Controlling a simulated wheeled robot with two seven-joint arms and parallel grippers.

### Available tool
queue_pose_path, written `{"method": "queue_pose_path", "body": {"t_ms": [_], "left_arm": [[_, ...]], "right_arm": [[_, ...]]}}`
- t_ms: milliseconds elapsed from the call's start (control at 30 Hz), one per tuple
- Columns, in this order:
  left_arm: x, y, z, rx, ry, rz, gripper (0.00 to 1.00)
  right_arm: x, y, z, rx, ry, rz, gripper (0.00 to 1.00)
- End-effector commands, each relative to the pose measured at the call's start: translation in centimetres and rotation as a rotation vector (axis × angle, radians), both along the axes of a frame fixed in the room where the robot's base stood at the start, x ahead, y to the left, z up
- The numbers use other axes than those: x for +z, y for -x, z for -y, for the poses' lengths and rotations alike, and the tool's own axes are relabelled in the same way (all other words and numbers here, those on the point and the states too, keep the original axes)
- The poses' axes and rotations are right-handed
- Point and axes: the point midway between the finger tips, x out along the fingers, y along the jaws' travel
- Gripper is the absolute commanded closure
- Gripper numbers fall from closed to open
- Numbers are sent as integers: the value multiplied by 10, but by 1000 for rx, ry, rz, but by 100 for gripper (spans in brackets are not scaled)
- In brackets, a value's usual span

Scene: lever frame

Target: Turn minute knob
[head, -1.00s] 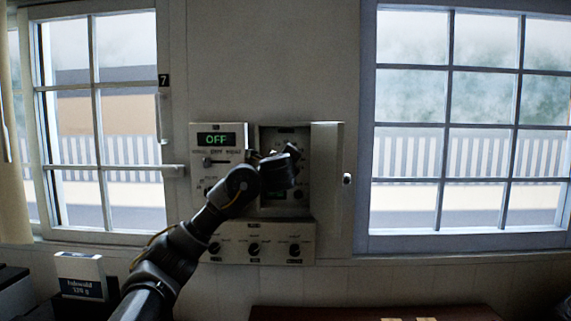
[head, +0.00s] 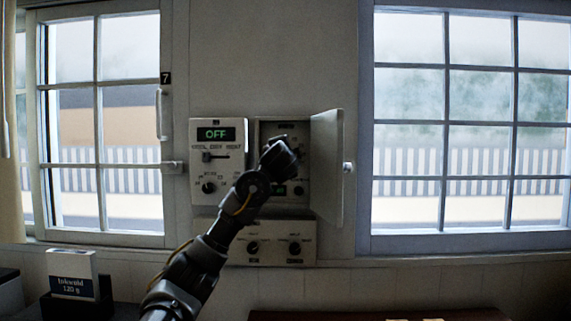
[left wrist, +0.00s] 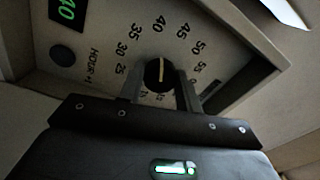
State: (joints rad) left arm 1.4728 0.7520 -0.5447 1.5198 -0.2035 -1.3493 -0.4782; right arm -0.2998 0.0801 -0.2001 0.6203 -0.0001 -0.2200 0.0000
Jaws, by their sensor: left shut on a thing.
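The minute knob (left wrist: 158,74) is a round black knob with a pale pointer line, at the middle of a number dial in the left wrist view. The pointer aims at about the 40 mark. My left gripper (left wrist: 160,90) has one finger on each side of the knob and is shut on it. In the head view my left gripper (head: 279,150) reaches into the open box (head: 268,129) on the wall and hides the knob. A green display (left wrist: 66,10) reads a number ending in 0, partly cut off. My right gripper is not in view.
The box door (head: 327,165) stands open on the right. An OFF panel (head: 217,185) with a slider and knob is on the left. A lower panel (head: 272,248) has knobs. A round button (left wrist: 62,53) sits left of the dial.

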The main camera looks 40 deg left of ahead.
Motion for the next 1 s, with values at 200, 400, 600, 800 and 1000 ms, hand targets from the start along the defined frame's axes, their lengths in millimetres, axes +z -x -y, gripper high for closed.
{"method": "queue_pose_path", "body": {"t_ms": [200,400,600,800,1000], "left_arm": [[-4,-1,1,1,161,120,89],[-3,-1,1,0,292,220,89],[-3,-1,1,1,391,294,89],[-2,-1,1,1,453,342,89],[-1,-1,1,1,480,363,89]], "right_arm": [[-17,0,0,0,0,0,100],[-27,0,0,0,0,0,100],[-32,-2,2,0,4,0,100],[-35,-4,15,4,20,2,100],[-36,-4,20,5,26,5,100]]}}
